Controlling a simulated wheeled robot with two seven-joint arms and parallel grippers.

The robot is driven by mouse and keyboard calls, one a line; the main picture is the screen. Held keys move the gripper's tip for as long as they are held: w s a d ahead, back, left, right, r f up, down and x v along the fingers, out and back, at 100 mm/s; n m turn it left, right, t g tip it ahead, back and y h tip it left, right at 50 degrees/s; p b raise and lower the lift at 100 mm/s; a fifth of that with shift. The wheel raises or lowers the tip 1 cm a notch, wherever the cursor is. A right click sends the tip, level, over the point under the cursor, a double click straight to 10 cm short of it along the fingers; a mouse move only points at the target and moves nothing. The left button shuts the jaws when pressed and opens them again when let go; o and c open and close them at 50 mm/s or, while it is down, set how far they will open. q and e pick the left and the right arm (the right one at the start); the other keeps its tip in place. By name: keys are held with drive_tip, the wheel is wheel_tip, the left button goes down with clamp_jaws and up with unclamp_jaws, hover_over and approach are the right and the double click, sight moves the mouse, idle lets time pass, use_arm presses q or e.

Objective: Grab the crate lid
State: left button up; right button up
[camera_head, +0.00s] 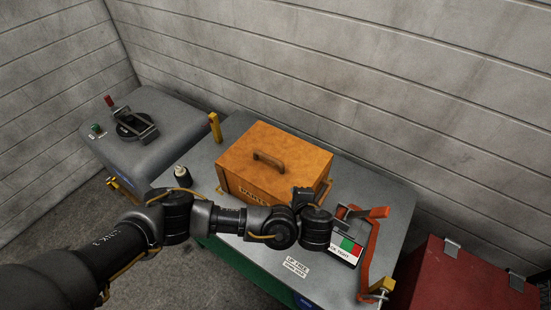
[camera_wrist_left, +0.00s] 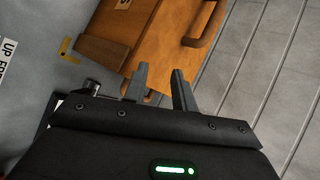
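A wooden orange-brown crate (camera_head: 250,185) sits on the grey workbench. Its lid (camera_head: 300,155) lies on top and carries a brown arched handle (camera_head: 268,159). My left gripper (camera_head: 304,196) is at the crate's near right corner, apart from the handle; my arm covers part of the crate's front. In the left wrist view, the gripper's two fingers (camera_wrist_left: 159,72) stand apart with nothing between them. My right gripper does not show.
A red clamp-like frame (camera_head: 371,250) and a sign with green and red patches (camera_head: 347,247) are on the bench's right side. A yellow post (camera_head: 214,127) stands behind the crate's left. A grey machine (camera_head: 160,140) is at left, a red box (camera_head: 455,280) at lower right.

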sight(273, 162)
use_arm(q)
drive_tip(key=w+a+r+t, duration=0.1)
drive_tip(key=w, duration=0.1)
drive_tip(key=w+a+r+m+t+y, duration=0.1)
drive_tip(key=w, duration=0.1)
drive_tip(key=w+a+r, duration=0.1)
drive_tip(key=w, duration=0.1)
drive_tip(key=shift+w+a+t+y, duration=0.15)
drive_tip(key=shift+w+t+y, duration=0.05)
drive_tip(key=shift+t+y, duration=0.2)
drive_tip(key=shift+w+a+f+b, duration=0.1)
drive_tip(key=shift+w+f+b, duration=0.15)
drive_tip(key=shift+w+b, duration=0.05)
drive_tip(key=b+x, duration=0.2)
drive_tip(key=x, duration=0.2)
drive_tip(key=shift+w+f+b, duration=0.15)
drive_tip(key=shift+w+b, duration=0.15)
drive_tip(key=shift+w+a, duration=0.1)
drive_tip(key=shift+w, duration=0.1)
drive_tip(key=b+x, duration=0.1)
drive_tip(key=x, duration=0.1)
drive_tip(key=b+x, duration=0.2)
drive_tip(key=shift+w+a+f, duration=0.2)
drive_tip(key=shift+f, duration=0.2)
drive_tip(key=shift+w, duration=0.25)
drive_tip(key=shift+r, duration=0.1)
drive_tip(key=shift+s, duration=0.1)
drive_tip(key=shift+c, duration=0.5)
clamp_jaws()
